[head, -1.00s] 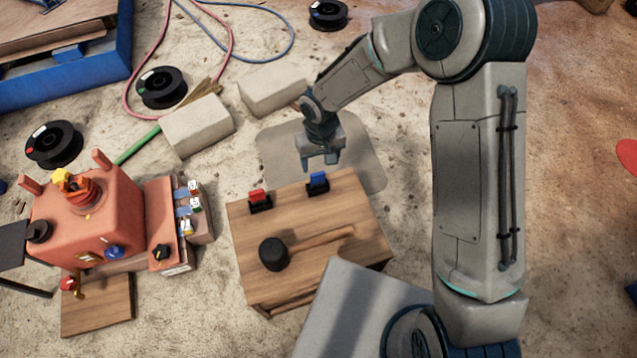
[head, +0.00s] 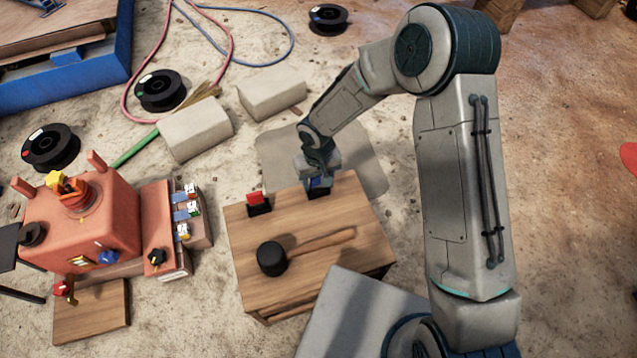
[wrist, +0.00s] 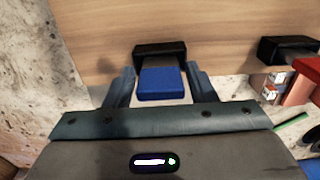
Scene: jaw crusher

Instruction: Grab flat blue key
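The flat blue key (wrist: 160,83) stands in a black holder (wrist: 160,50) on the wooden box top. My gripper (wrist: 160,88) is open, with one finger on each side of the blue key and a gap visible on both sides. In the head view my gripper (head: 319,184) is at the box's far edge, over the blue key, and hides most of it. A red key (head: 256,197) stands in its own black holder to the left in the head view.
The wooden box (head: 330,215) also bears a black-headed mallet (head: 272,258). An orange machine (head: 85,222) with knobs stands to the left. Pale blocks (head: 196,128) and cable spools (head: 160,90) lie on the floor behind.

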